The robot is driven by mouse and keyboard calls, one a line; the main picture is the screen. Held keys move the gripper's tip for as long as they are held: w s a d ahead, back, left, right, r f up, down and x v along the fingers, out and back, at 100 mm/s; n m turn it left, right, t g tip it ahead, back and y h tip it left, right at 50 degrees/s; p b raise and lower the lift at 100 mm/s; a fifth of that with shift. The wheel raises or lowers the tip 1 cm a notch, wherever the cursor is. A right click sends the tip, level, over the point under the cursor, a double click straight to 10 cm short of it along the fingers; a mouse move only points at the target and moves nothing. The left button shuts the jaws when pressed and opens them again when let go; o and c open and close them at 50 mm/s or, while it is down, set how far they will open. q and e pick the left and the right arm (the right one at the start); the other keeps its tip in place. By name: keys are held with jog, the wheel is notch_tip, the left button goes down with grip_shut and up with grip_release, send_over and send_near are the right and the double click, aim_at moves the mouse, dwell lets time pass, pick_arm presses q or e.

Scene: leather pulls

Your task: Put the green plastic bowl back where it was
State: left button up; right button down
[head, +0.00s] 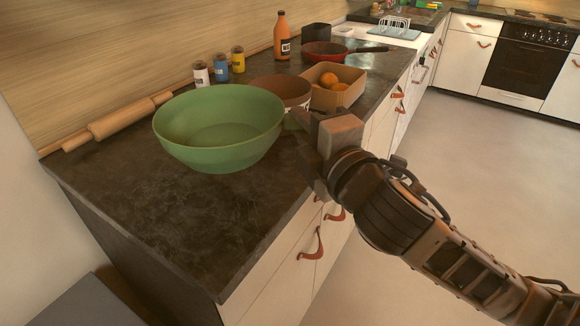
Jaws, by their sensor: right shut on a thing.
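The green plastic bowl (219,128) is large, round and empty. It is upright or nearly so, over the near part of the dark countertop (175,215); I cannot tell whether its base touches the surface. My right gripper (300,122) reaches in from the right and is shut on the bowl's right rim. The gripper's body partly hides the contact. My left gripper is not in view.
Behind the bowl are a brown pot (283,90), a box with oranges (340,85), a red pan (325,50), an orange bottle (282,38) and small jars (220,68). A rolling pin (121,118) lies along the wall. The front left counter is clear.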

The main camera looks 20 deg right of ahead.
jog(key=w+d+f, duration=0.1)
jog(key=w+f, duration=0.1)
jog(key=w, duration=0.1)
jog(key=w+d+f, duration=0.1)
jog(key=w+f, duration=0.2)
jog(key=w+d+f+b, duration=0.1)
jog(key=w+f, duration=0.2)
jog(key=shift+w+d, duration=0.3)
jog(key=shift+w, duration=0.1)
jog(key=shift+w+f+b, duration=0.15)
jog(key=shift+f+b, duration=0.15)
jog(key=shift+f, duration=1.5)
jog(key=c, duration=1.4)
grip_release()
jog(key=shift+f, duration=0.1)
jog(key=shift+o, duration=0.2)
